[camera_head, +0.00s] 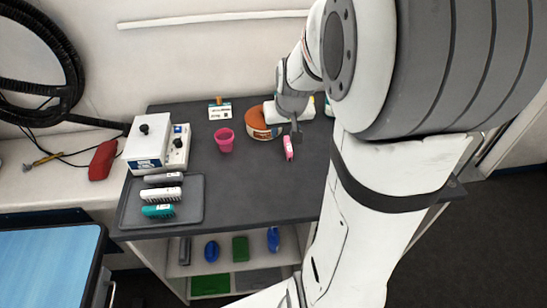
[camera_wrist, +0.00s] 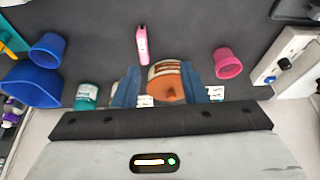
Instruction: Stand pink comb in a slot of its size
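A slim pink comb (camera_head: 288,149) lies on the dark grey table, right of the orange-brown tub. In the wrist view the comb (camera_wrist: 142,46) lies beyond the fingertips, outside the space between them. My gripper (camera_head: 296,131) hangs over the table close to the comb's far end, pointing down. In the wrist view its two blue-grey fingers (camera_wrist: 160,88) stand apart with nothing held; the tub (camera_wrist: 168,84) shows behind the gap. A small white block (camera_head: 219,111) with an orange piece upright in it stands at the back. I cannot make out slots in it.
A pink cup (camera_head: 224,139) stands left of the tub. A grey tray (camera_head: 190,208) with several brushes lies front left, beside a white device (camera_head: 148,143). Blue cups (camera_wrist: 48,48) and a teal jar (camera_wrist: 86,96) show in the wrist view. The table's front middle is clear.

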